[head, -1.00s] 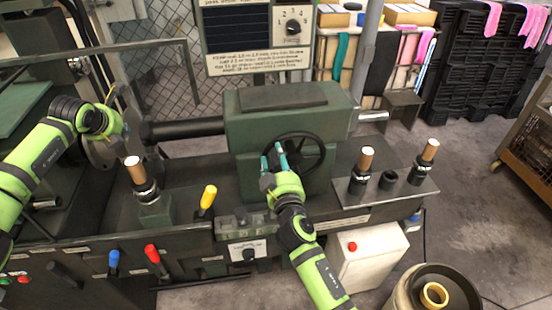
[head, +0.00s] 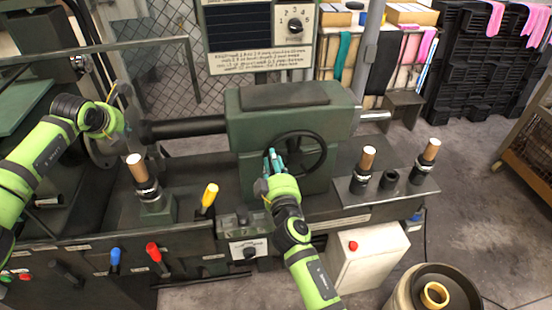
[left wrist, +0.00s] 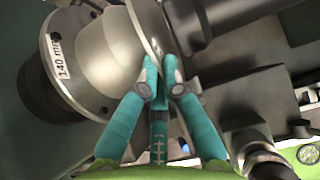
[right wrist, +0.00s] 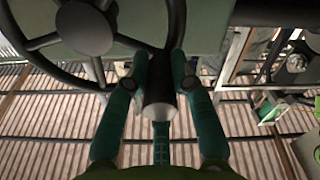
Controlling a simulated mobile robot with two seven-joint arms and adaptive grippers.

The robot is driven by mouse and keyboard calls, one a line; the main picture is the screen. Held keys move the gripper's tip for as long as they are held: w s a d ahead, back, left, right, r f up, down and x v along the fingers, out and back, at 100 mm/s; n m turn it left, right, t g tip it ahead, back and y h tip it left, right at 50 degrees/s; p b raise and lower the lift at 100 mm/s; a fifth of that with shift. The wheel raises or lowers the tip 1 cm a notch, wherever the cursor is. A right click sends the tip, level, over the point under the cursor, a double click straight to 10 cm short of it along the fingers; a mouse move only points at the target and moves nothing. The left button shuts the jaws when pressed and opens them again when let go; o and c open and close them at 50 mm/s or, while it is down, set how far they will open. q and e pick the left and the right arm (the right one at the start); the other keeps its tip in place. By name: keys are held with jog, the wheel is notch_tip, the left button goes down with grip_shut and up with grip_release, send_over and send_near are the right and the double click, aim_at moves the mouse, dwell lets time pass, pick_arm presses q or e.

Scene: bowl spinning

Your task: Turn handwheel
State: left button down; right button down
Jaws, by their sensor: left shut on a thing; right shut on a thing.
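The dark handwheel (head: 325,155) is on the front of the green housing (head: 243,125). My right gripper (head: 271,158) is at its left side. In the right wrist view, that gripper (right wrist: 158,72) is shut on the handwheel's black handle (right wrist: 159,98), with the spokes and hub (right wrist: 84,28) at upper left. My left gripper (head: 121,122) is at the grey metal disc (head: 103,152) on the left. In the left wrist view, this gripper (left wrist: 160,72) is shut on the disc's thin rim (left wrist: 143,25). A "140 mm" label (left wrist: 62,58) shows on the round part behind.
Wooden-topped tool posts stand at left (head: 134,165) and right (head: 366,160) of the housing. Yellow (head: 209,196), red (head: 153,252) and blue (head: 114,258) levers stick up in front. A white box (head: 370,252) and a drum (head: 400,300) stand at lower right.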

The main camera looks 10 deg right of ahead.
jog(key=c, duration=1)
grip_release()
jog(key=shift+d+f, duration=0.1)
jog(key=shift+c, duration=0.2)
jog(key=shift+s, duration=0.1)
jog(key=s, duration=0.7)
jog(key=shift+s, duration=0.15)
